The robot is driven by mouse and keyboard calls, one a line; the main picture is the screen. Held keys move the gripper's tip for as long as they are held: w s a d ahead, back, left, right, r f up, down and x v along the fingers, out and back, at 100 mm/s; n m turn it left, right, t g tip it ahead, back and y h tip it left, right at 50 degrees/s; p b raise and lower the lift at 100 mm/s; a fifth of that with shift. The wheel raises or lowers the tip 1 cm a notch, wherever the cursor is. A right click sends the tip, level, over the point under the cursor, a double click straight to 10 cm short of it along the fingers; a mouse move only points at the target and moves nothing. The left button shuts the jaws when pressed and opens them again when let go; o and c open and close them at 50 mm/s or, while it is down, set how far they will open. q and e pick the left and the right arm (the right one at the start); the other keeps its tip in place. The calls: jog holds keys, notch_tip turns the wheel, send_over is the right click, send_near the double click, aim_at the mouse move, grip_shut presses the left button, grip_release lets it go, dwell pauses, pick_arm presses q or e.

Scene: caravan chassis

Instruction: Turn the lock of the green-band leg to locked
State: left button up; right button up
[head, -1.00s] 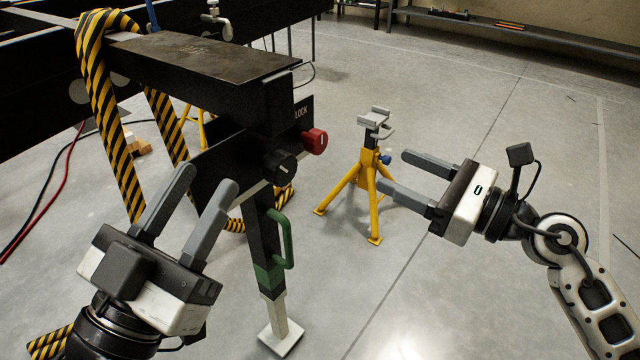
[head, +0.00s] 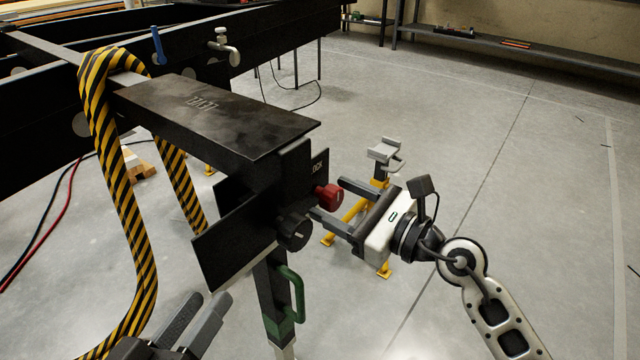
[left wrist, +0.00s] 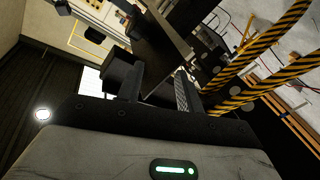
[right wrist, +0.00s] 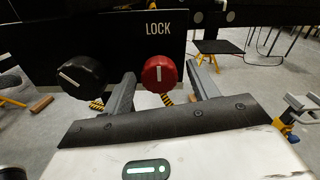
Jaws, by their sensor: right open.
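The green-band leg (head: 272,297) hangs below the dark chassis beam, with a green handle (head: 297,293) on its side. The red knob (head: 328,197) under the word LOCK is on the black bracket plate; in the right wrist view the red knob (right wrist: 160,74) has its white mark upright. A black knob (head: 293,233) sits beside it, its mark slanted. My right gripper (head: 327,201) is open, its fingers on either side of the red knob in the right wrist view; contact cannot be told. My left gripper (head: 206,318) is low at the left, its fingers apart and empty.
A yellow stand (head: 384,152) stands behind my right gripper. Floor is clear at the right. A shelf (head: 490,55) lies along the back wall.

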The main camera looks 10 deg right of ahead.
jog(key=shift+w+a, duration=0.3)
jog(key=shift+w, duration=0.05)
jog(key=c, duration=1)
